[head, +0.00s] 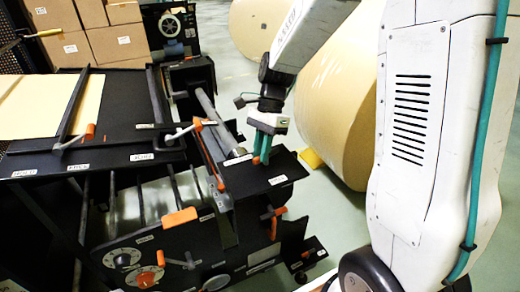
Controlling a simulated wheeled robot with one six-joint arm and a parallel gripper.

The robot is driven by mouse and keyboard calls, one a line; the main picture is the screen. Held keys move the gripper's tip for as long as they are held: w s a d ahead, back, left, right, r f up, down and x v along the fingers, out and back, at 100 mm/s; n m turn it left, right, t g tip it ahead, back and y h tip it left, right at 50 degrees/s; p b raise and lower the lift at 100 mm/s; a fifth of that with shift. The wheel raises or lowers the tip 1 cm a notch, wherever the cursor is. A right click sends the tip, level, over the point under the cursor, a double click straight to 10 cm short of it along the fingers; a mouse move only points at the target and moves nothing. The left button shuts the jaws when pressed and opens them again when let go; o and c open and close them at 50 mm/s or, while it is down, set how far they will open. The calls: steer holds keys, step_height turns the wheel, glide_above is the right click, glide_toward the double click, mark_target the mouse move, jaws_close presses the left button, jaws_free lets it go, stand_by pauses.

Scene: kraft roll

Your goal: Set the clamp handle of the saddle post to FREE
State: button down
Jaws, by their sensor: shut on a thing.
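My gripper (261,148) has teal fingers and points down over a black post top (262,190) right of the machine's middle. The fingers are shut on a small orange-ended handle (257,160), which seems to be the clamp handle of the saddle post. Only a little orange shows at the fingertips; the fingers hide the rest. White labels lie on the black top, one left of the fingers (238,160) and one in front (277,180). Their words are too small to read, so I cannot tell which setting the handle is at.
Another orange-ended lever (197,125) stands left of my gripper. A black panel with dials (145,278) and an orange handle (180,218) is at the front. Large kraft rolls (345,110) stand behind. Cardboard boxes (115,40) are at the back left.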

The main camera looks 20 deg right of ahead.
steer(key=n+h, duration=0.1)
steer(key=n, duration=0.1)
steer(key=n+g, duration=0.1)
steer(key=n, duration=0.2)
steer(key=n+h, duration=0.1)
steer(key=n, duration=0.1)
steer(key=shift+s+g+h, duration=0.3)
steer(key=shift+s, duration=0.05)
steer(key=n+h, duration=0.1)
steer(key=n, duration=0.3)
steer(key=shift+s+d+n+h, duration=0.2)
steer(key=shift+n+h, duration=0.2)
steer(key=shift+d+r+n+h, duration=0.15)
steer(key=shift+n+h, duration=0.65)
steer(key=shift+n, duration=0.9)
steer(key=c, duration=1.3)
jaws_free()
steer(key=shift+s, duration=0.1)
steer(key=shift+c, duration=0.2)
steer(key=v, duration=0.7)
steer(key=shift+r, duration=0.3)
